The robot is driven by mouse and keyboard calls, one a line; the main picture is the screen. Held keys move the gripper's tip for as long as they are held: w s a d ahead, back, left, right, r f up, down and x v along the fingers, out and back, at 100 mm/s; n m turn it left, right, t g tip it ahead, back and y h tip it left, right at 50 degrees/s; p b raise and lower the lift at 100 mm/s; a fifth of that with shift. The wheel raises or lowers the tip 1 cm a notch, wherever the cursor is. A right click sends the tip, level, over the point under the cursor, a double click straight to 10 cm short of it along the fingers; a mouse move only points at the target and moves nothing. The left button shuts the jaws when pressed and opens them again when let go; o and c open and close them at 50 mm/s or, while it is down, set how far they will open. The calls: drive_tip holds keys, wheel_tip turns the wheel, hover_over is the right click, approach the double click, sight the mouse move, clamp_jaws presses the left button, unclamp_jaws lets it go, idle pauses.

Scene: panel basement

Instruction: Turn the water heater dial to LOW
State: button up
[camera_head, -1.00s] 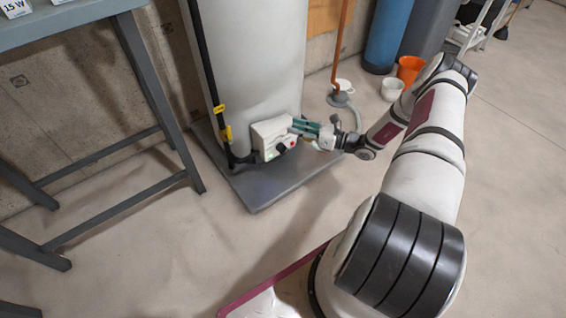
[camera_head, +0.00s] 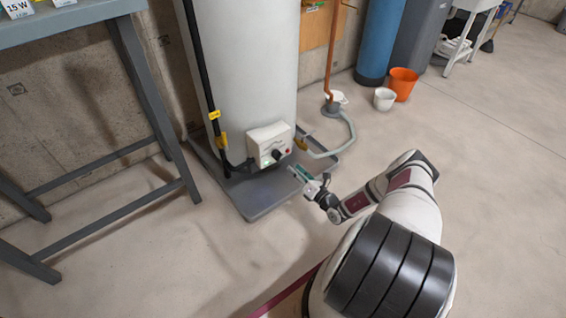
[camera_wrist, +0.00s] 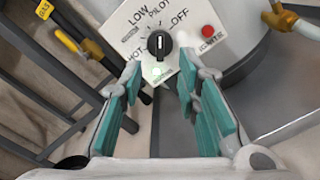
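The white control box (camera_head: 264,136) sits low on the front of the grey water heater (camera_head: 248,70). Its black dial (camera_head: 277,155) is in plain sight. In the wrist view the dial (camera_wrist: 159,44) has a pale pointer mark facing up, roughly toward PILOT; LOW is up and left of it, OFF to the right, HOT to the lower left. My gripper (camera_head: 297,172) is right of and below the box in the head view, apart from it. In the wrist view its teal fingers (camera_wrist: 152,85) are spread with nothing between them, the dial ahead of the gap.
A red button (camera_wrist: 208,30) is right of the dial. The heater stands in a grey tray (camera_head: 262,207). A black pipe with yellow fittings (camera_head: 215,115) runs on its left, a grey-green hose (camera_head: 348,135) on its right. A workbench (camera_head: 165,110) stands at left.

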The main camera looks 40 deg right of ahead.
sight(277, 155)
drive_tip(key=w+b, duration=0.2)
drive_tip(key=w, duration=0.6)
drive_tip(key=shift+w+a+b, duration=0.15)
drive_tip(key=shift+w+b, duration=0.05)
drive_tip(key=shift+b, duration=0.1)
clamp_jaws()
